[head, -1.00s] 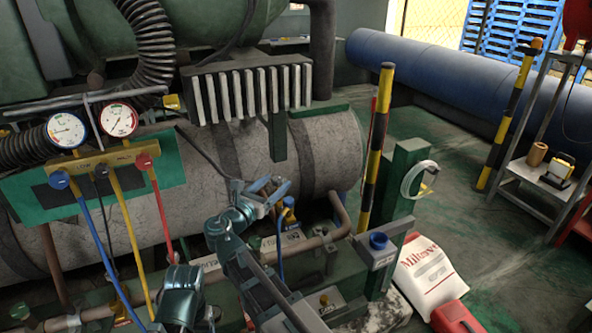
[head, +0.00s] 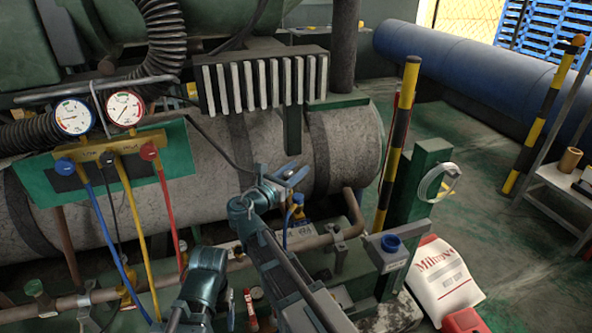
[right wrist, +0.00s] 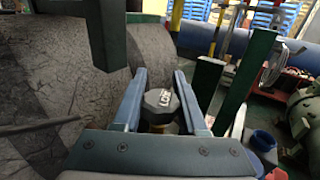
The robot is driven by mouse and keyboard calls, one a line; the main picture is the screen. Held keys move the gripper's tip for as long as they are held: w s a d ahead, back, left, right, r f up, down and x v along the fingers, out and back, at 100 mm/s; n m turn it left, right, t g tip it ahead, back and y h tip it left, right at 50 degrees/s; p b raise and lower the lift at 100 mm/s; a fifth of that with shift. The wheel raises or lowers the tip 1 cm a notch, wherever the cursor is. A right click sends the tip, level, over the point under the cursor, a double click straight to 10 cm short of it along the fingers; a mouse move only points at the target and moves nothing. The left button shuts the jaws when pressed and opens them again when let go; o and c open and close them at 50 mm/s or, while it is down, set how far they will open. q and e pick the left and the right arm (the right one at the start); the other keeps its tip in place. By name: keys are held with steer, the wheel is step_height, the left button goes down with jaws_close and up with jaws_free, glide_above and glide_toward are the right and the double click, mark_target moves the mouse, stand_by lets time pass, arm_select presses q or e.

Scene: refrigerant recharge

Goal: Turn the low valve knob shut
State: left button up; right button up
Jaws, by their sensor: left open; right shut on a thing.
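A manifold with two gauges (head: 124,109) and blue, yellow and red hoses hangs at the left. A grey tank (head: 345,150) lies behind my grippers. A green post (head: 425,190) and a yellow-black post (head: 400,140) stand to the right. Pipes run below.

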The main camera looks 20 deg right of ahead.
steer(key=shift+d+m+g+h, duration=0.1)
steer(key=shift+m+g+h, duration=0.9)
steer(key=shift+g, duration=0.4)
jaws_close()
steer(key=shift+s+d+m+g+h, duration=0.15)
steer(key=shift+m+g+h, duration=0.25)
steer(key=shift+m+g, duration=0.65)
steer(key=shift+s+m+g, duration=0.35)
steer(key=shift+s+g, duration=0.1)
steer(key=shift+g, duration=0.4)
steer(key=o, duration=1.1)
jaws_free()
